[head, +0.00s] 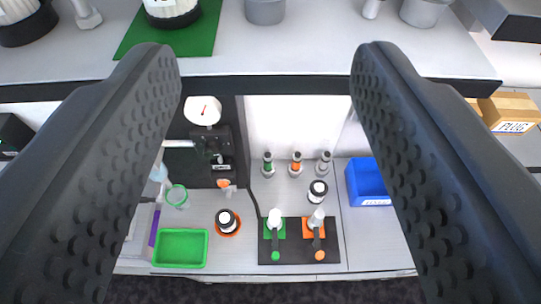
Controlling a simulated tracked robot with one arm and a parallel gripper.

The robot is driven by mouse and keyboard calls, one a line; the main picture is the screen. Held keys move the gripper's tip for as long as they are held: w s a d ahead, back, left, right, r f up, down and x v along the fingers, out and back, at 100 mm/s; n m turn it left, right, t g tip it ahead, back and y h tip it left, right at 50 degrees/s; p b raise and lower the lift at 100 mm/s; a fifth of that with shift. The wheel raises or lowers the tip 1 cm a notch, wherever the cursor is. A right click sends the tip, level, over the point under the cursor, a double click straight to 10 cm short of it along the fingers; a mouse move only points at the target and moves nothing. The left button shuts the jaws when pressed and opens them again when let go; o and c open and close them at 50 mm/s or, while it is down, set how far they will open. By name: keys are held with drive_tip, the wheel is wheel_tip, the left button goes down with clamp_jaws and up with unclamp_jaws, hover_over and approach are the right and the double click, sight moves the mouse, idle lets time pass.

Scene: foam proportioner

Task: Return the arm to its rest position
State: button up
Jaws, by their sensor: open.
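My gripper (268,170) shows in the head view as two large dark, dimpled fingers, one at the left and one at the right. The fingers stand wide apart with nothing between them close by. The bench and its items show further off through the gap. The rest of my arm is out of view.
A grey shelf (300,65) with a dark front edge crosses above the bench. The bench holds a green tray (180,262), a blue bin (353,190), a dark mat (291,255), a gauge (203,110) and several small bottles. A cardboard box (510,108) sits at the right.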

drive_tip(key=shift+f, duration=0.15)
wheel_tip(320, 180, down, 15)
drive_tip(key=b, duration=1.5)
